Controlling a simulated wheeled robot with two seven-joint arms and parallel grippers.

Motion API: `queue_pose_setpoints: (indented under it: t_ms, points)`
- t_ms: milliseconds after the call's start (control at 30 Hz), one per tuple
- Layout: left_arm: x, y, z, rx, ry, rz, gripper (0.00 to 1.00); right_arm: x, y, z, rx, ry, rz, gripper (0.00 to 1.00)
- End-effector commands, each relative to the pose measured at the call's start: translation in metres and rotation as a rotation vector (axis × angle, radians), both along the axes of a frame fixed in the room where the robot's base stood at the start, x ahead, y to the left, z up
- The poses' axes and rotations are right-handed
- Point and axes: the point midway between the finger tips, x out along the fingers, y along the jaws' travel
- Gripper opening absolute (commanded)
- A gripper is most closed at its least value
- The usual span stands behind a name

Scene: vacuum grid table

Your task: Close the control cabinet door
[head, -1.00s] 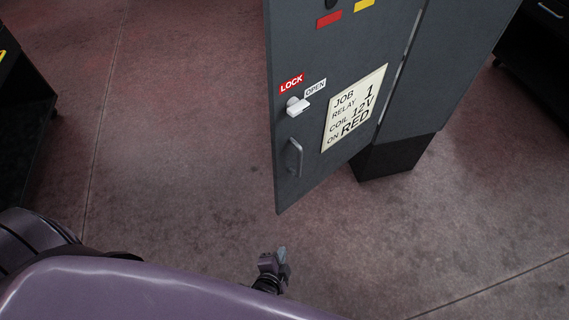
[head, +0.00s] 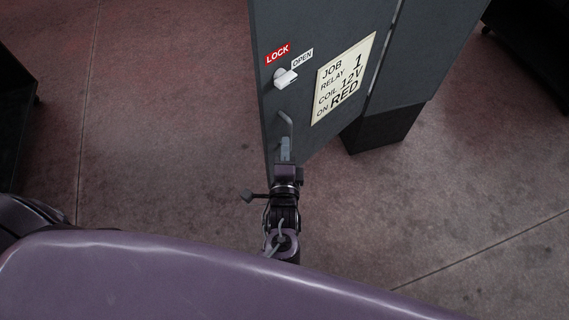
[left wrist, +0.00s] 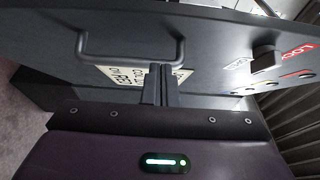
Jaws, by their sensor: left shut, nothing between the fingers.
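The dark grey cabinet door (head: 313,47) stands open, swung out from the cabinet body (head: 420,60). It carries a white knob (head: 285,78) beside the LOCK and OPEN labels, a job note (head: 343,80) and a grey bar handle (head: 287,124). My left gripper (head: 286,148) is shut and empty, in front of the door's lower part at the handle, partly hiding it. In the left wrist view the shut fingertips (left wrist: 160,72) are close to the door face, over the note; the handle (left wrist: 130,40) is not between them. I cannot tell whether they touch the door. My right gripper is out of view.
A black unit (head: 18,115) stands at the left edge and another dark unit (head: 535,45) at the upper right. The cabinet's black plinth (head: 380,132) rests on the floor. The reddish-brown floor (head: 160,130) left of the door is clear.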

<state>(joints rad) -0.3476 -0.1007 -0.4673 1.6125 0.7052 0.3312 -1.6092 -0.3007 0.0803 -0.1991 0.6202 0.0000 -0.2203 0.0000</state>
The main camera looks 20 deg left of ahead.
Motion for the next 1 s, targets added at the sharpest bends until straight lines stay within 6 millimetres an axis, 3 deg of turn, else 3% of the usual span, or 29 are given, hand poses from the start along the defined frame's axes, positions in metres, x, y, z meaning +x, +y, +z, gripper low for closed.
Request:
queue_pose_setpoints:
  t_ms: [67, 300, 800, 1000]
  points:
    - [0.015, 0.005, 0.001, 0.000, -0.001, 0.000, 0.00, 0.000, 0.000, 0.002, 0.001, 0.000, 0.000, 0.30]
    - [0.027, 0.032, 0.000, 0.000, 0.001, -0.001, 0.00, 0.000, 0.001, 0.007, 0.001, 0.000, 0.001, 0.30]
    - [0.030, 0.038, 0.000, -0.001, 0.001, -0.004, 0.00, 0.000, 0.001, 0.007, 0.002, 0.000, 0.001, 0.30]
    - [0.035, 0.051, 0.001, 0.004, -0.001, -0.037, 0.00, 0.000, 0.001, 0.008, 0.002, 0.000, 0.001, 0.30]
